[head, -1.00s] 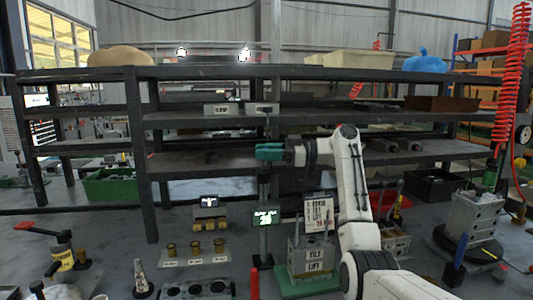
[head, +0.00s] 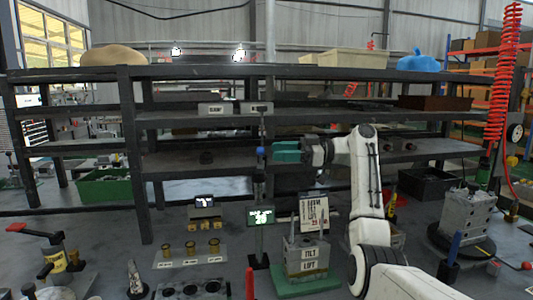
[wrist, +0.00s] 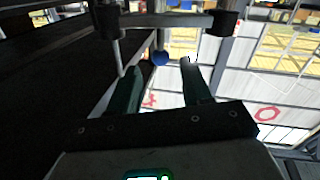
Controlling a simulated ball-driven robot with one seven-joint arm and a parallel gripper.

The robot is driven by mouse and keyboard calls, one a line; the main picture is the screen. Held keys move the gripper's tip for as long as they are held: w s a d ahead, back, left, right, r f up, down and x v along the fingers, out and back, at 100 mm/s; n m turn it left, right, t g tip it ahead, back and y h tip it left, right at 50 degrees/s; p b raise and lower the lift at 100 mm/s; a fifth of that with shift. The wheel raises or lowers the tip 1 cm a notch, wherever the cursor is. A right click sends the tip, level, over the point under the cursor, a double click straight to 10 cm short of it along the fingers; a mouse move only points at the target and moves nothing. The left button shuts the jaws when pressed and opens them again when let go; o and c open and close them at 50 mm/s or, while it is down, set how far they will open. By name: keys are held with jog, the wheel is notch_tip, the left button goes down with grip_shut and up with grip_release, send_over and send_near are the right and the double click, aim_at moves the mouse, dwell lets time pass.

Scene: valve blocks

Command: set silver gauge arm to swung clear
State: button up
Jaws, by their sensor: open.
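The silver gauge arm looks like the thin rod with a blue ball knob (head: 260,152), by the upper part of a dark upright post (head: 259,185) in the head view. In the wrist view a thin rod (wrist: 160,38) ends in the blue ball (wrist: 160,58), beside a crossbar (wrist: 165,20) with black clamps. My gripper (head: 274,151) has teal fingers, is open and empty, and is just right of the knob, with a small gap in the head view. In the wrist view the knob lines up with the opening between my fingertips (wrist: 161,68). The arm's exact angle is hard to tell.
Two small label plates (head: 222,109) sit near the post top, text unclear. Dark shelving (head: 200,160) stands behind. A block marked TILT and LIFT (head: 306,258) stands below my gripper on a green base.

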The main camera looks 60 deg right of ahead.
jog(key=shift+v, duration=2.15)
jog(key=shift+r, duration=0.1)
